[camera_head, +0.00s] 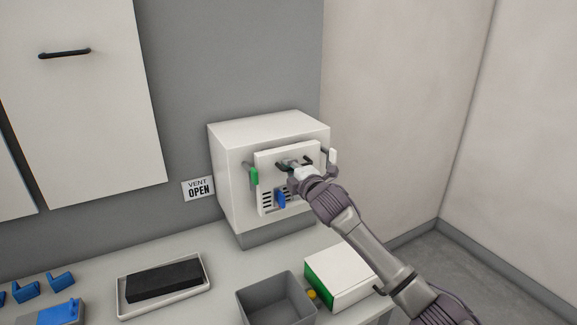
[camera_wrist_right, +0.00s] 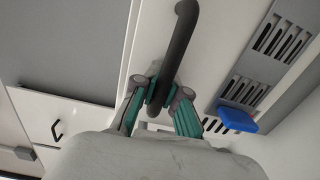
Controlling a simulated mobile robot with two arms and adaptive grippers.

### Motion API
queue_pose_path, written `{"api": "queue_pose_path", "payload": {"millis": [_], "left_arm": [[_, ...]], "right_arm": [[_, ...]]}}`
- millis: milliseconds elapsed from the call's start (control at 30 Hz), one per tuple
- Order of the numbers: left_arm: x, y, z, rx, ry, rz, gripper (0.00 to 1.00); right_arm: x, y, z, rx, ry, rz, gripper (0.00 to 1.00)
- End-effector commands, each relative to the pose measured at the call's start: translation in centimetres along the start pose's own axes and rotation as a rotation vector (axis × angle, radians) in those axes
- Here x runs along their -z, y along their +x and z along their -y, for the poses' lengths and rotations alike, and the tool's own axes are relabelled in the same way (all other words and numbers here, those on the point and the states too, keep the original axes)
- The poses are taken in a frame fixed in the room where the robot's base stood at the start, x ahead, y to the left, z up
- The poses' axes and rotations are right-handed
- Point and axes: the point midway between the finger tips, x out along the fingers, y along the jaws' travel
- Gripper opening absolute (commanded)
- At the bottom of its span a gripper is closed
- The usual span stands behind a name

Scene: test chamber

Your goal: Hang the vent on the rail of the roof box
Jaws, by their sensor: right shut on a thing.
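The white roof box (camera_head: 228,160) stands against the grey wall above the counter. The vent (camera_head: 266,172), a white panel with dark slots and a blue tab (camera_head: 280,198), is upright in front of the box's face. My right gripper (camera_head: 288,164) is shut on the vent's black handle. In the right wrist view the handle (camera_wrist_right: 182,35) runs between the green fingers (camera_wrist_right: 160,98), and the blue tab (camera_wrist_right: 237,119) shows to the right. Beside the panel are a grey bar end with a green piece (camera_head: 254,177) and a pale piece (camera_head: 332,156). Contact between vent and rail is hidden.
On the counter are a tray (camera_head: 122,298) holding a black block, a grey bin (camera_head: 257,294), a white-and-green box (camera_head: 345,272) and several blue pieces (camera_head: 60,281) at left.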

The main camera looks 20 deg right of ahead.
Motion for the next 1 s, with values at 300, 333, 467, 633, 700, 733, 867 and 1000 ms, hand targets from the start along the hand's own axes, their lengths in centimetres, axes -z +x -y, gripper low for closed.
{"api": "queue_pose_path", "payload": {"millis": [300,333,467,633,700,733,867,1000], "left_arm": [[0.0,0.0,0.0,0.0,0.0,0.0,0.38],[-0.1,0.0,0.0,0.0,0.0,0.001,0.38],[-0.1,0.0,0.0,0.0,0.0,0.001,0.38],[-0.1,0.0,0.0,0.0,0.0,0.001,0.38],[-0.1,0.0,0.0,0.0,0.0,0.001,0.38],[-0.2,0.0,0.1,0.001,0.0,0.002,0.38],[-0.3,0.0,0.1,0.002,0.0,0.003,0.38],[-0.2,0.0,0.1,0.001,0.0,0.002,0.38]], "right_arm": [[-0.2,0.0,-0.1,-0.002,-0.003,0.003,0.28],[-0.2,0.0,-0.1,-0.002,-0.003,0.003,0.33],[-0.2,0.0,-0.1,-0.001,-0.002,0.003,0.41],[-0.2,0.0,0.0,-0.001,-0.002,0.003,0.41],[-0.2,0.0,0.2,0.004,-0.002,0.003,0.41],[-0.2,0.0,0.2,0.004,-0.002,0.003,0.41],[-0.2,-0.5,0.2,0.003,-0.003,0.003,0.41],[-0.2,-2.3,0.1,0.001,-0.004,0.002,0.41]]}}
